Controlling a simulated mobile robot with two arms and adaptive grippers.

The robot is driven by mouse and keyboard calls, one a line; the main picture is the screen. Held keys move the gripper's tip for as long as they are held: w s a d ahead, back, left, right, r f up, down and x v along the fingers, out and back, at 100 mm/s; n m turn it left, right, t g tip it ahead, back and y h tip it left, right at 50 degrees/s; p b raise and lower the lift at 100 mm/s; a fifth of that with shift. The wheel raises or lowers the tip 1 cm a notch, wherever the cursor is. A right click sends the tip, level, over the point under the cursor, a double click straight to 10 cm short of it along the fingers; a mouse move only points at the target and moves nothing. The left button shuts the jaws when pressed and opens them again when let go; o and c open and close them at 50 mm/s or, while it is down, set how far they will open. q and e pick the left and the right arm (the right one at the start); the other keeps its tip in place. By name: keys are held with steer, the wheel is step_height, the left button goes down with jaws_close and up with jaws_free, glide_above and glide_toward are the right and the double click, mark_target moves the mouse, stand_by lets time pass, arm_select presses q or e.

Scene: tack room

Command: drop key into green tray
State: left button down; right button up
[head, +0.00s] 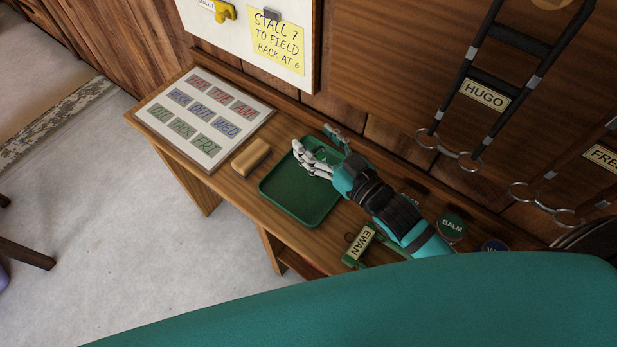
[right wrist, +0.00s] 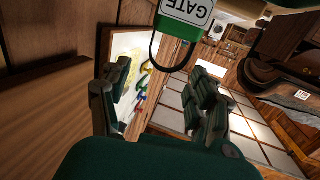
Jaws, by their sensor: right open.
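The green tray (head: 292,203) lies on the wooden bench in the head view, and its visible floor looks bare. My right gripper (head: 314,153) reaches in from the right over the tray's far side. Its fingers are spread, with open space between them in the right wrist view (right wrist: 164,98). A green and white tag reading GATE (right wrist: 188,10) with a black loop shows upside down at the top of the right wrist view, outside the fingers. I cannot make out a key in either view. My left gripper is not in view.
A lettered board (head: 205,117) and a tan block (head: 251,155) lie left of the tray. A green EWAN tag (head: 359,245) and a BALM tin (head: 451,228) are to its right. A notice board (head: 245,50) and hanging straps (head: 455,85) are on the wall behind.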

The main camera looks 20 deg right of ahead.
steer(key=shift+r, duration=2.8)
